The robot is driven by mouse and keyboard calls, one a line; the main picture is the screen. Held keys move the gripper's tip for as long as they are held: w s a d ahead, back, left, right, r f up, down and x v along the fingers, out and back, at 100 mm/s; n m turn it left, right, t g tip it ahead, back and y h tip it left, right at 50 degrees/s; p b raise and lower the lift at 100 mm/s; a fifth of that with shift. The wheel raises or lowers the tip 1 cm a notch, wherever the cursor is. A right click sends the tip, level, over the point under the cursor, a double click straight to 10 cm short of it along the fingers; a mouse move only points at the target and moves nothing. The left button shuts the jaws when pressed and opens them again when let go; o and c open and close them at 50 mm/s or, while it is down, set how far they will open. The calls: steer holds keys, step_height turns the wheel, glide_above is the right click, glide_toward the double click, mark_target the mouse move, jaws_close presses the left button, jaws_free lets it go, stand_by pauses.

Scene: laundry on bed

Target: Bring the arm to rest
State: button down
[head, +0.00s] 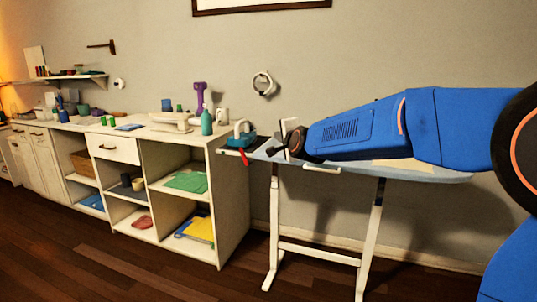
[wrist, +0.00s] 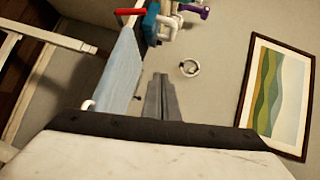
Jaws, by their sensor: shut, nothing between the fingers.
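My gripper (head: 284,143) is at the end of my blue arm, which reaches in from the right in the head view. It lies in front of or over the left part of the ironing board (head: 446,177); I cannot tell the exact gap. In the wrist view my gripper (wrist: 162,82) is shut, its fingers together and empty, pointing toward the wall. The ironing board also shows in the wrist view (wrist: 118,70), to the left of the fingers. My arm hides part of the board's top.
A teal iron (head: 242,136) stands at the board's left end. A white cabinet (head: 234,190) with open shelves, folded cloths and several bottles runs along the wall to the left. A framed picture (wrist: 275,95) and a round wall fitting (wrist: 190,68) are on the wall. The floor in front is clear.

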steer(key=s+d+f+n+g+h, duration=0.1)
steer(key=s+d+f+n+g, duration=0.2)
steer(key=s, duration=1.4)
steer(key=s+d+f+n+g+h, duration=0.1)
steer(key=s+d+f+n+g, duration=0.3)
steer(key=s+d+f, duration=0.8)
steer(key=s+d+f+n+g+h, duration=0.2)
steer(key=s+d+f+n, duration=0.4)
steer(key=s, duration=1.6)
steer(key=d+f+g, duration=0.1)
steer(key=d, duration=0.3)
steer(key=shift+d+f+g, duration=0.15)
steer(key=shift+f+g, duration=0.05)
steer(key=shift+g, duration=0.1)
steer(key=shift+w, duration=0.1)
steer(key=shift+s+r, duration=0.25)
steer(key=shift+r, duration=0.05)
